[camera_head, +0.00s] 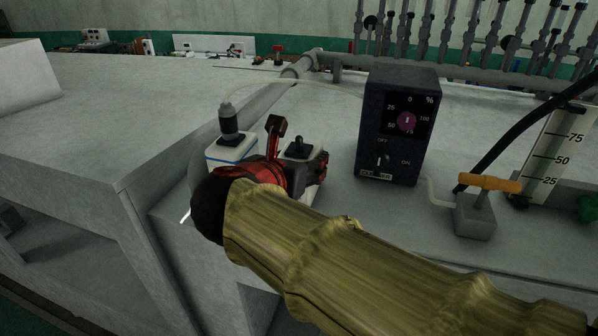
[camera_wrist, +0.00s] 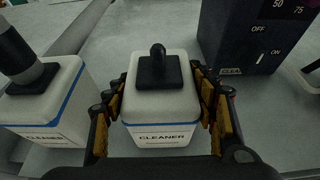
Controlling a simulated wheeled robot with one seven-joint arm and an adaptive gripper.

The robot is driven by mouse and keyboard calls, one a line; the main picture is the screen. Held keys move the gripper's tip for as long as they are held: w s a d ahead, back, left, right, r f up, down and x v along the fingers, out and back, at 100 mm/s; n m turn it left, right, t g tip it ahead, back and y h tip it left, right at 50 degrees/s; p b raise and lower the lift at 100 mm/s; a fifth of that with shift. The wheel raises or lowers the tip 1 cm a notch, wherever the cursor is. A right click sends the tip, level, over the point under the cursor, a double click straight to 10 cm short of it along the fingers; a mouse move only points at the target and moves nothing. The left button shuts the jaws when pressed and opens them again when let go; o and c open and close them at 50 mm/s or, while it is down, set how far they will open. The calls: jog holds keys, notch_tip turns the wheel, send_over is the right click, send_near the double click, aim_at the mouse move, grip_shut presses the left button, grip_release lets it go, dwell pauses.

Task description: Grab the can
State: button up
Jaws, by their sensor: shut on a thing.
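A white can labelled CLEANER (camera_wrist: 161,106), with a black cap and a blue stripe, stands upright between the fingers of my gripper (camera_wrist: 161,112) in the wrist view. My gripper is shut on its two sides. In the head view the can's black cap (camera_head: 301,150) shows above my gripper (camera_head: 298,178), which is red and black, and my arm hides most of the can. A second white can with a blue stripe (camera_head: 231,153) stands to the left; a hose fitting is on its top. It also shows in the wrist view (camera_wrist: 50,103), apart from my gripper.
A dark control box (camera_head: 403,125) with a dial and switch stands close to the right. An orange-handled lever (camera_head: 487,184) and a scale (camera_head: 555,158) stand farther right. A pipe (camera_head: 300,68) runs behind. The grey worktop (camera_head: 95,95) at left is mostly clear.

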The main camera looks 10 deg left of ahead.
jog(key=c, duration=0.5)
jog(key=shift+o, duration=0.2)
jog(key=shift+r, duration=0.15)
